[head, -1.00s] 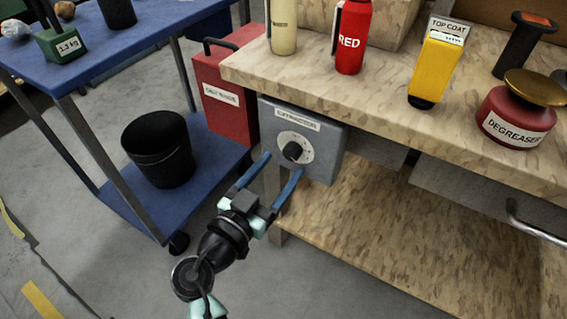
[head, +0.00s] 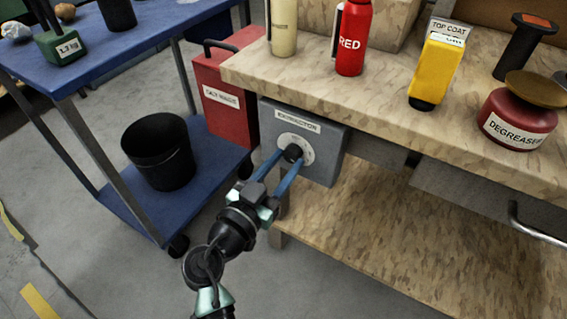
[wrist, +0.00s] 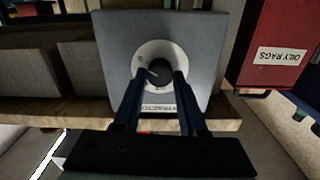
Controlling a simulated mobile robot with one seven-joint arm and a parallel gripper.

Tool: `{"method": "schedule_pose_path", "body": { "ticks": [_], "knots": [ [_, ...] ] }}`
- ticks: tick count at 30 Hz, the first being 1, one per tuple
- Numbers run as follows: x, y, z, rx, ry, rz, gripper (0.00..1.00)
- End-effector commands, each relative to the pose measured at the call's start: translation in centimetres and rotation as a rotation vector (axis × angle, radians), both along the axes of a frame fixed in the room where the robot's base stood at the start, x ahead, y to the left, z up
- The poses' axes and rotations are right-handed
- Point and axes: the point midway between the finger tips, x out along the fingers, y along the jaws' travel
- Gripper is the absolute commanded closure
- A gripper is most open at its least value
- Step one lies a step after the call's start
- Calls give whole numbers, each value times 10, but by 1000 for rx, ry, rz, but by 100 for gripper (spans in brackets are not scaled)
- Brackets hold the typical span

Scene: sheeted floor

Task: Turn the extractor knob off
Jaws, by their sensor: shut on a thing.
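The extractor box (head: 324,160) is a grey panel fixed under the front edge of the workbench, with a label along its top. Its black knob (head: 292,152) sits in the middle of a pale round dial (head: 305,143). My gripper (head: 288,160) has its two blue fingers at the knob, one on each side, and is shut on it. In the wrist view, the knob (wrist: 159,70) shows between the fingertips, with a light pointer line toward the upper left of that picture. The dial's small markings are too small to read.
A red oily rags box (head: 228,105) stands left of the extractor box. A blue cart (head: 120,205) carries a black bin (head: 160,150). Bottles and a degreaser can (head: 517,120) stand on the wooden bench (head: 390,110).

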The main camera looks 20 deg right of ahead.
Motion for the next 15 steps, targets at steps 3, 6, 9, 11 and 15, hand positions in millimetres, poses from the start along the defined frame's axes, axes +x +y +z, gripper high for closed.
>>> {"method": "schedule_pose_path", "body": {
  "ticks": [3, 6, 9, 11, 15],
  "knots": [
    [0, 0, 0, -1, 2, 0, 100],
    [0, 0, 0, -8, 10, 0, 100],
    [0, 0, 0, -24, 31, 0, 100],
    [0, 0, 0, -39, 50, 0, 100],
    [0, 0, 0, -90, 116, 1, 100]
  ]
}}
